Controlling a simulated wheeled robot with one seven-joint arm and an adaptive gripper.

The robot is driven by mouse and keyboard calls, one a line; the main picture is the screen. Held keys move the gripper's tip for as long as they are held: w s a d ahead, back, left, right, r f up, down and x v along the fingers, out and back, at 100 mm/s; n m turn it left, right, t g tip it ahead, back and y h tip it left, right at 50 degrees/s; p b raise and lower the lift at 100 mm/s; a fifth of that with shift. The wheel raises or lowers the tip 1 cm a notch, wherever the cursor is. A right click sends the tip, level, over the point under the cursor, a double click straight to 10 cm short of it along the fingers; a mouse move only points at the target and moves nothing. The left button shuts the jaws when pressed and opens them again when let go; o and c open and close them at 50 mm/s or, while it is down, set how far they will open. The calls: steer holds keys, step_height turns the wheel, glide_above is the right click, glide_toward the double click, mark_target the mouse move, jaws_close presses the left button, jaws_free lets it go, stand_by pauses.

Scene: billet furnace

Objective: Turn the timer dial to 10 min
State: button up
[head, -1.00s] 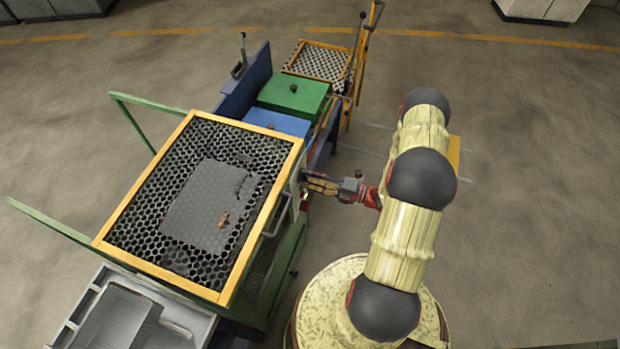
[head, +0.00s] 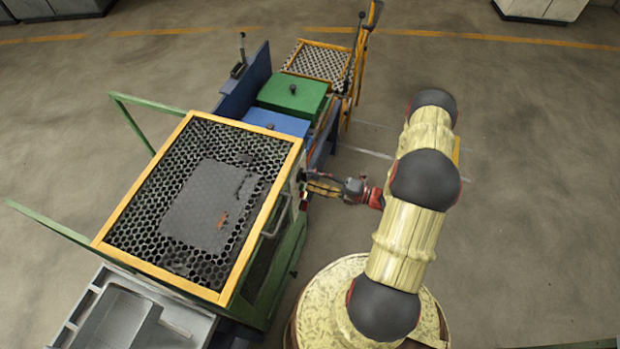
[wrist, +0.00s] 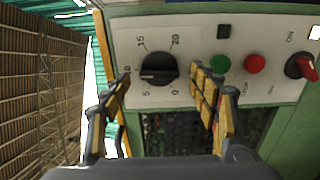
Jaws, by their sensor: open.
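The black timer dial (wrist: 158,69) sits on a pale control panel (wrist: 196,40), with the marks 0, 5, 10, 15 and 20 around it. Its light pointer line is toward the left, close to the 10 mark; the exact reading is hard to tell. My gripper (wrist: 162,84) is open, one yellow-padded finger left of the dial and one right of it. I see no clear contact with the dial. In the head view my gripper (head: 322,188) is at the right side of the yellow-rimmed furnace unit (head: 282,182); the dial is hidden there.
Right of the dial are a green button (wrist: 220,63), a red button (wrist: 255,63) and a red-and-black switch (wrist: 300,67). A dark mesh opening (wrist: 180,132) lies below the panel. A bar handle (head: 279,217) projects from the unit's side. The floor (head: 530,200) right of my arm is clear.

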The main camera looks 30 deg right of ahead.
steer(key=v, duration=1)
steer(key=shift+s+d, duration=0.15)
